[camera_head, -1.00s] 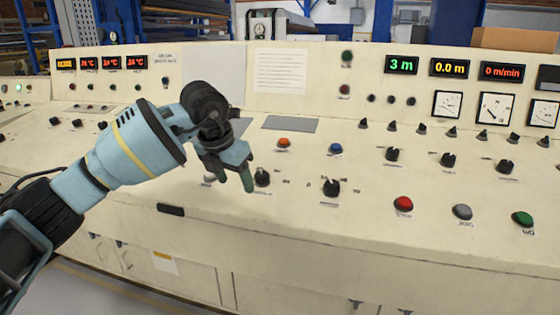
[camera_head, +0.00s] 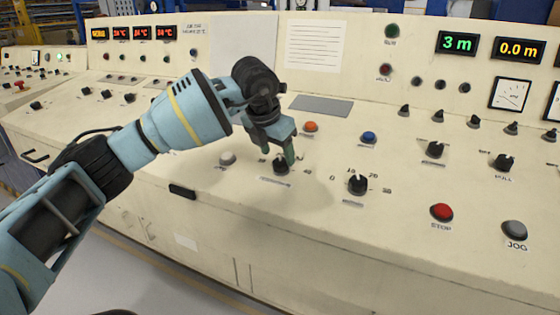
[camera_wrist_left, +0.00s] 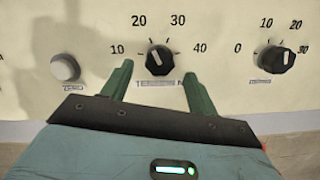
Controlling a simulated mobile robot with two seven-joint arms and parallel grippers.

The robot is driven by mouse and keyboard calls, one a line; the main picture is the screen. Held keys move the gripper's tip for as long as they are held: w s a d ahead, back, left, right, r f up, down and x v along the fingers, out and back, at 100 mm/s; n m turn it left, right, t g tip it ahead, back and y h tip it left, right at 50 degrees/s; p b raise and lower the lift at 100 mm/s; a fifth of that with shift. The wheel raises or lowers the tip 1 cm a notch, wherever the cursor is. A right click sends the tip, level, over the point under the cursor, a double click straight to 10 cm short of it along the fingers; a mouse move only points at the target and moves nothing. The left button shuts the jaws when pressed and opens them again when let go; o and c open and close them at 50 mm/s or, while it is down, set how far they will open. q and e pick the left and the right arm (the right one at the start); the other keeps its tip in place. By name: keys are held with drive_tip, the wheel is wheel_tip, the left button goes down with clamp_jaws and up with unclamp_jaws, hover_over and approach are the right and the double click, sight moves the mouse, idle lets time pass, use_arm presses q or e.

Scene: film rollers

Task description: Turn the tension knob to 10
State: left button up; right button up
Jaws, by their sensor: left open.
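The tension knob (camera_wrist_left: 159,60) is black with a white pointer line, above a "TENSION N" label. Its scale reads 10, 20, 30 and 40, and the pointer leans up and slightly left, near the 20 side. It also shows in the head view (camera_head: 281,168), partly covered by my gripper. My left gripper (camera_head: 289,153) is open and low over the panel at the knob. In the left wrist view, my gripper's green fingers (camera_wrist_left: 156,76) stand either side of the knob, with gaps to it. Contact is not visible. My right gripper is out of view.
Another black knob (camera_head: 357,185) with a 0–30 scale sits to the right of the tension knob. A white button (camera_head: 228,159) is to its left. Orange (camera_head: 310,127) and blue (camera_head: 369,138) buttons lie behind. The red STOP button (camera_head: 441,212) is farther right.

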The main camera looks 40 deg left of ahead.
sight(280, 161)
use_arm(q)
drive_tip(key=shift+x, duration=1.8)
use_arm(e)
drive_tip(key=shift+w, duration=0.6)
use_arm(q)
drive_tip(key=c, duration=1)
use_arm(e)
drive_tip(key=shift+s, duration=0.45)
